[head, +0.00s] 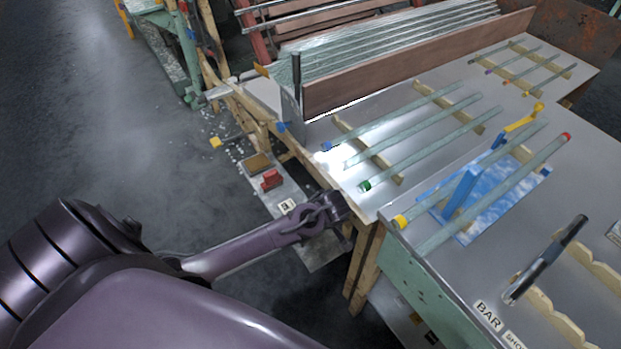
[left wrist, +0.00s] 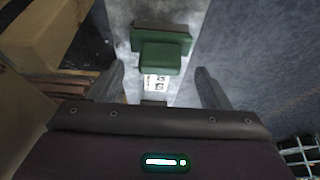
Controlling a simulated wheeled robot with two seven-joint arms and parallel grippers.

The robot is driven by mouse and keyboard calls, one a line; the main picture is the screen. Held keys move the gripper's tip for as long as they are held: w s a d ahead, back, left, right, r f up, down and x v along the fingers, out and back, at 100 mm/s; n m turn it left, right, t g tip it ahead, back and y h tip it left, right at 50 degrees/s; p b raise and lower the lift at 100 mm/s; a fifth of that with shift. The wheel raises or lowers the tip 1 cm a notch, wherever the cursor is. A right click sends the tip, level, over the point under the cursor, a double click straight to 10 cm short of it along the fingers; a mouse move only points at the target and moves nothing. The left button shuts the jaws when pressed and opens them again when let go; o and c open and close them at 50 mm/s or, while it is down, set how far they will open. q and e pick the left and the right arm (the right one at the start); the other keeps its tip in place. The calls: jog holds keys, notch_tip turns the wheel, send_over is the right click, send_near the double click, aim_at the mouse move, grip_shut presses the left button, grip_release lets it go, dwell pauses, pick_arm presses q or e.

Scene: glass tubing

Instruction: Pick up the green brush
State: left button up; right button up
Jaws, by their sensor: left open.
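In the left wrist view, a dark green block-like thing (left wrist: 160,50), which looks like the green brush, lies ahead of my left gripper (left wrist: 163,82). The gripper's two fingers stand apart with nothing held between them, and the green thing shows beyond their tips, roughly centred. A small white label lies just below it in the picture. In the head view, my left gripper (head: 338,207) is at the wooden edge of the bench, over a low grey shelf (head: 318,257). I cannot make out the green brush there; my gripper may hide it. My right gripper is not in view.
A red block (head: 271,180) and a brown block (head: 258,162) lie on the low shelf, left of my gripper. Wooden legs (head: 365,268) stand close on its right. The bench above holds glass tubes (head: 430,147) on notched wooden racks. Open floor lies left.

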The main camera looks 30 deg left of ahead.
pick_arm(q)
jog(key=shift+x, duration=1.25)
jog(key=shift+w+a+f, duration=0.1)
jog(key=shift+a+f, duration=0.1)
jog(key=c, duration=1.1)
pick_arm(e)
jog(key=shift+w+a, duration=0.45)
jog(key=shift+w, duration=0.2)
